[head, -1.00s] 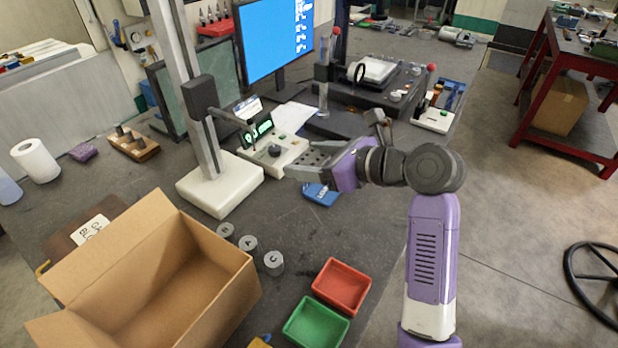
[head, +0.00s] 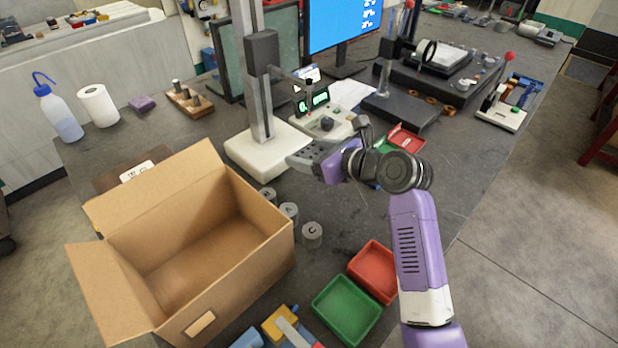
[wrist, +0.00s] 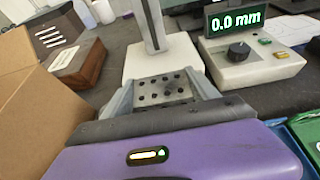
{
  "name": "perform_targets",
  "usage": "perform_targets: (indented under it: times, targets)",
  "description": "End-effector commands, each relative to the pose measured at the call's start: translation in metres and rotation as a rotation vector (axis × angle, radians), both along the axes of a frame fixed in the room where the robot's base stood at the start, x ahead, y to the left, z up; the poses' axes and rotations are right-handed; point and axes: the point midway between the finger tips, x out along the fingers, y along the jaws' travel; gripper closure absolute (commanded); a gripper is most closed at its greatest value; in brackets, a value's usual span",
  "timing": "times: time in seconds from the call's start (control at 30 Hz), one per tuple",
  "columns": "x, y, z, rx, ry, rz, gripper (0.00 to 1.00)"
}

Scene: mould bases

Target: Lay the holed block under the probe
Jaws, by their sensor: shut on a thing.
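The holed block (wrist: 165,88) is a grey plate with rows of dark holes, held between the two fingers of my gripper (wrist: 163,96) in the wrist view. In the head view my gripper (head: 301,157) is at the right edge of the gauge stand's white base (head: 250,160), with the block (head: 318,151) partly covered by it. The stand has an upright column (head: 262,105) and a dark carriage (head: 262,52) with an arm reaching right. The probe tip is not clear. In the wrist view the base (wrist: 160,58) lies just beyond the block.
The readout box (wrist: 250,62) shows 0.0 mm, right of the stand. An open cardboard box (head: 190,250) is front left. Grey cylinders (head: 289,212) stand beside it. A red tray (head: 373,270) and a green tray (head: 346,308) are in front. The white base's top looks clear.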

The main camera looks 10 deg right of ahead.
Motion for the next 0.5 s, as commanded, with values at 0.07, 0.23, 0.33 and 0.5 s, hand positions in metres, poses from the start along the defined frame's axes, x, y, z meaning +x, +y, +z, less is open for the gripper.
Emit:
perform_targets:
  times: [0.07,0.23,0.33,0.5]
  targets:
    - [0.0,0.0,-0.013,0.002,0.0,0.0,1.0]
    - [0.001,0.0,-0.029,0.002,-0.004,0.0,1.0]
    - [0.0,0.001,-0.035,0.003,-0.003,0.001,1.0]
    - [0.0,0.0,-0.055,0.002,0.0,0.0,1.0]
